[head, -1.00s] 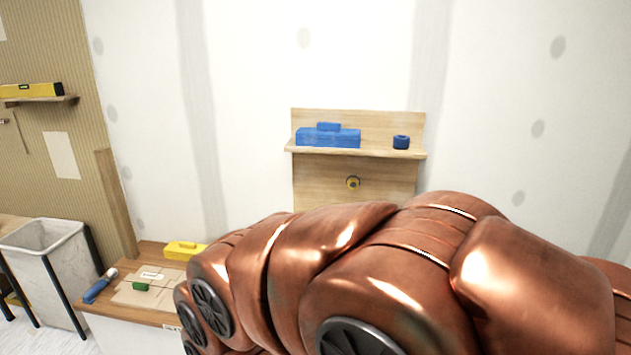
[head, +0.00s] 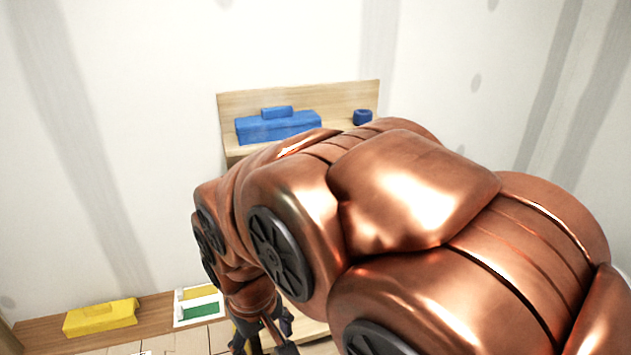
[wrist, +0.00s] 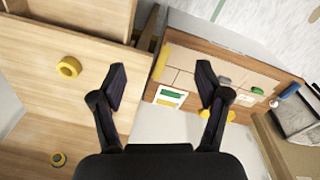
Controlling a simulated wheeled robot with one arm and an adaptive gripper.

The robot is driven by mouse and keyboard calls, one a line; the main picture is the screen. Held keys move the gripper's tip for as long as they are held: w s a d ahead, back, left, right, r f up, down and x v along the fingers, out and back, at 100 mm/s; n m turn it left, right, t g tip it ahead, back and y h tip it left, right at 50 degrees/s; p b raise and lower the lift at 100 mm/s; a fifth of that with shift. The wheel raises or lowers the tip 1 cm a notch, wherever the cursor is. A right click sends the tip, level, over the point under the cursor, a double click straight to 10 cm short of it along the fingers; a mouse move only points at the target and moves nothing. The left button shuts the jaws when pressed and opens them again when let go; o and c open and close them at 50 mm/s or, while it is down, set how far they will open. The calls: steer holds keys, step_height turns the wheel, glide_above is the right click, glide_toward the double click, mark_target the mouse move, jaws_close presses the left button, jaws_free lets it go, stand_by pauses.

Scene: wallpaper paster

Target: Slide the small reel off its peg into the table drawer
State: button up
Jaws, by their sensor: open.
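In the head view my gripper (head: 262,336) is at the bottom, over the table's right end, partly cut off. My arm hides the lower board and the reels there. I cannot make out a drawer opening.
A blue box (head: 278,126) and a blue roll (head: 363,117) sit on the wall shelf. On the table are a yellow block (head: 100,317) and a yellow-and-green card (head: 198,305). A grey bin (wrist: 298,112) stands beyond the table's far end.

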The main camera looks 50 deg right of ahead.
steer(key=shift+w+d+f+m+t+h+p, duration=0.55)
steer(key=shift+w+d+t+h, duration=1.45)
steer(key=shift+w+d, duration=5.2)
steer(key=shift+w+d+f+m+t+h+p, duration=0.55)
steer(key=shift+w+d+t, duration=3.6)
steer(key=shift+d, duration=5.15)
steer(key=shift+w+d+f+m+t+h+p, duration=0.3)
steer(key=shift+w+d+m+t+h+p, duration=0.85)
steer(key=shift+w+d, duration=6.5)
steer(key=shift+s+d+n+t+h+b, duration=0.3)
steer(key=shift+s+d+t+b, duration=0.2)
steer(key=shift+s+d+b, duration=0.1)
